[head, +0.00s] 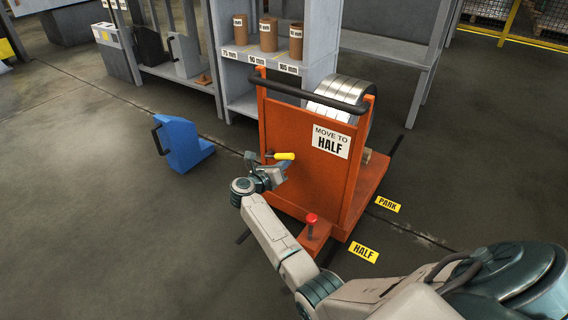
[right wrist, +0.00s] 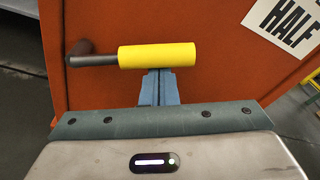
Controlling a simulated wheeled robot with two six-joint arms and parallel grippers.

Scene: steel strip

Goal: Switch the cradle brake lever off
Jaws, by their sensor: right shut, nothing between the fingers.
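The brake lever (head: 284,156) has a yellow grip and sticks out sideways from the panel of the orange cradle cart (head: 287,120). In the right wrist view the yellow grip (right wrist: 157,57) lies level, with its dark rod running left to a pivot on the orange panel. My right gripper (head: 279,168) is shut and empty. Its fingertips (right wrist: 158,78) are just below the grip, at or very near its underside; I cannot tell whether they touch. My left gripper is not in view.
The cart carries a steel strip coil (head: 340,94) and has a black push bar (head: 310,91). A red-topped pedal (head: 312,222) is at its base. A blue block (head: 184,146) stands on the floor at left. Shelving (head: 240,80) is behind. Floor labels HALF (head: 363,252) and PARK (head: 388,204) lie at right.

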